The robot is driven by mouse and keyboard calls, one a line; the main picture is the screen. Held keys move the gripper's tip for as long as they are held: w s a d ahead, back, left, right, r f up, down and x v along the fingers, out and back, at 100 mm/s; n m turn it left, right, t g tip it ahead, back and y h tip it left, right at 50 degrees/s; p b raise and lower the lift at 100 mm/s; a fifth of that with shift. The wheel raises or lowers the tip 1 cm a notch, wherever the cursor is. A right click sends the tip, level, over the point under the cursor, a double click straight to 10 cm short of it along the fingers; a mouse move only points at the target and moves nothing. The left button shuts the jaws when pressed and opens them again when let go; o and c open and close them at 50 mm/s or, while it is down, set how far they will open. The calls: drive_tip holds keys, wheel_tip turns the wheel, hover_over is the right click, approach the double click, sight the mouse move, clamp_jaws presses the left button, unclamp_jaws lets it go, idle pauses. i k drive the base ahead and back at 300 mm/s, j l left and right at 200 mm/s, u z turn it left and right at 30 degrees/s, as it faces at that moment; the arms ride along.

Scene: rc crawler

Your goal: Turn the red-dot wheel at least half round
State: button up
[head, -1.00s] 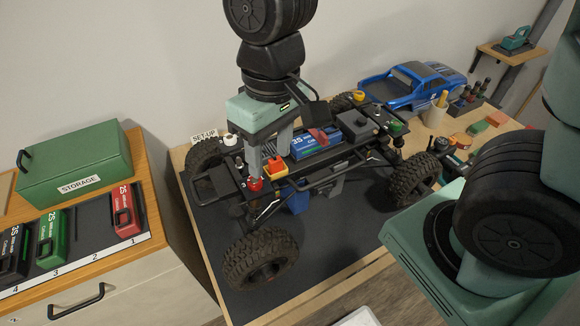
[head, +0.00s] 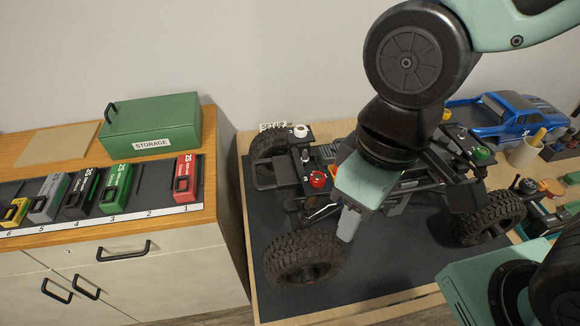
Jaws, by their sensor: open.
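The crawler chassis stands on a dark mat (head: 385,285) with several big black tyres in view. A round red cap (head: 317,179) sits on top at its near left corner. The near left wheel (head: 305,258) is below that cap; I take it as the red-dot wheel, but no dot shows on the tyre itself. My gripper (head: 348,225) is open and points down. In the picture its fingers are right of and above this wheel, over the chassis's near side. I cannot tell whether they touch anything. My gripper and wrist hide the middle of the chassis.
A white cap (head: 301,131) and a green cap (head: 481,153) mark other chassis corners. The near right wheel (head: 488,217) stands near tools. A blue truck body (head: 506,116) is at the back right. A cabinet (head: 140,250) on the left bears a green storage box (head: 152,127) and battery packs.

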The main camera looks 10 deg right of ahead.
sight(306, 259)
drive_tip(key=k+l, duration=0.25)
drive_tip(key=k, duration=0.25)
drive_tip(key=k+l, duration=0.3)
drive_tip(key=k, duration=0.2)
drive_tip(key=u, duration=0.05)
